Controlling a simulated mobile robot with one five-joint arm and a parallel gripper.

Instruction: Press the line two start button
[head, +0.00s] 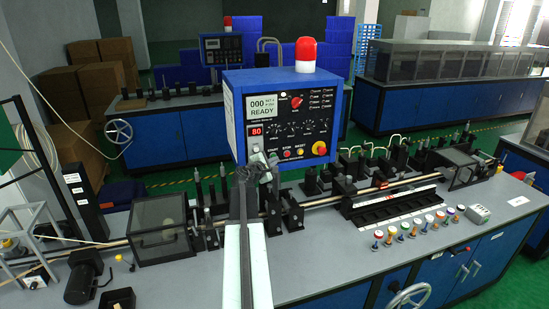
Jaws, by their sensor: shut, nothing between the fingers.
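A blue control box (290,82) with a black front panel stands at the centre of the near machine. Along the panel's lower edge are START, STOP and RESET labels. A red button (286,153) sits at STOP and an orange one (299,154) at RESET. The spot under START is largely covered by my gripper. My gripper (264,166) is dark and shut, at the panel's lower left; I cannot tell whether it touches. No line number is legible on this box. A second control box (221,49) stands on a machine behind.
A red emergency-stop-like knob on yellow (319,148) sits at the panel's lower right. A red beacon (306,54) tops the box. Black clamps (294,212) and a long rod cross the grey bench (208,275). Several coloured small pots (401,237) stand at right.

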